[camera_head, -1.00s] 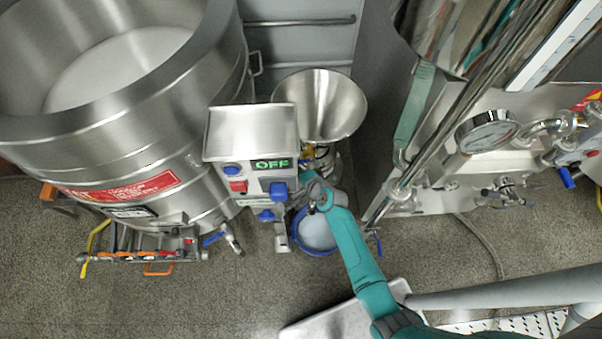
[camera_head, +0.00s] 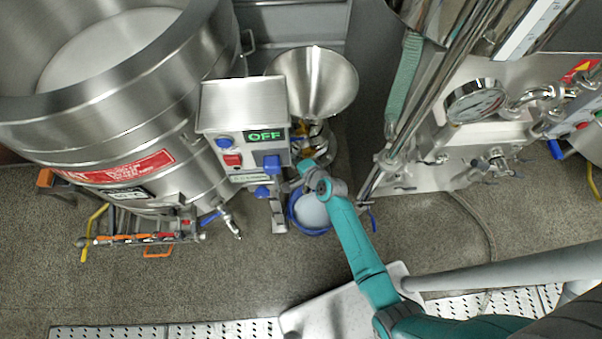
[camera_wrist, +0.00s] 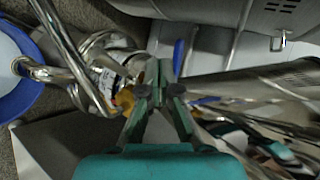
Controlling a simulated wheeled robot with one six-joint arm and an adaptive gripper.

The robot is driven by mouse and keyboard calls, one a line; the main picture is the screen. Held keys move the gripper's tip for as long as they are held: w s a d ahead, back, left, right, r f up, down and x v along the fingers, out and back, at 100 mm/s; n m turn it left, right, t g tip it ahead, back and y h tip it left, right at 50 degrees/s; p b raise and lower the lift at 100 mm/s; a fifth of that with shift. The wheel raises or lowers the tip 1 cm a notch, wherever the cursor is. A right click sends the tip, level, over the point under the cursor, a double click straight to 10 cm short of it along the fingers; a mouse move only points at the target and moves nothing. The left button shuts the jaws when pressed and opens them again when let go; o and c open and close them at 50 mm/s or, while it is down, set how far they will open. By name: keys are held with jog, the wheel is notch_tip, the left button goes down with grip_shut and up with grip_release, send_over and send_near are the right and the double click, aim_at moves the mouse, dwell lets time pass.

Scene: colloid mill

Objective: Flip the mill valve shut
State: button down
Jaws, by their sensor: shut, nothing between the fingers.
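The colloid mill shows in the head view as a steel funnel (camera_head: 314,85) beside a control box (camera_head: 243,106) whose display reads OFF. A curved steel pipe (camera_wrist: 65,55) of the mill shows at the left in the wrist view, and a yellow part (camera_wrist: 125,98) lies beside my left finger. A narrow blue piece (camera_wrist: 178,55) shows just beyond my fingertips; I cannot tell whether it is the valve handle. My gripper (camera_wrist: 158,70) is shut and empty, close to the mill's lower pipework. In the head view it reaches in below the funnel, its tips hidden.
A blue-rimmed bucket with pale contents (camera_head: 311,213) stands below the mill, close under my wrist; its rim (camera_wrist: 32,98) shows in the wrist view. A large steel vat (camera_head: 110,120) stands left. A machine with a gauge (camera_head: 475,101) stands right. Floor in front is mostly open.

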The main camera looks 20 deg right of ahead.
jog(key=a+v, duration=0.1)
jog(key=v, duration=0.7)
jog(key=shift+s+a, duration=0.2)
jog(key=shift+a, duration=0.3)
jog(key=s+d+r+n+t+h, duration=0.1)
jog(key=s+r+n, duration=0.25)
jog(key=s, duration=0.75)
jog(key=s+d+r+n+h, duration=0.1)
jog(key=s+r+n, duration=0.25)
jog(key=s, duration=0.75)
jog(key=s+r+n+t, duration=0.1)
jog(key=s+r+n, duration=0.3)
jog(key=s+r, duration=0.3)
jog(key=s+r+n+t, duration=0.1)
jog(key=s+r+n, duration=0.3)
jog(key=s+r, duration=0.3)
notch_tip(320, 180, up, 6)
jog(key=shift+f+h, duration=0.1)
jog(key=shift+h, duration=0.2)
jog(key=shift+d, duration=0.1)
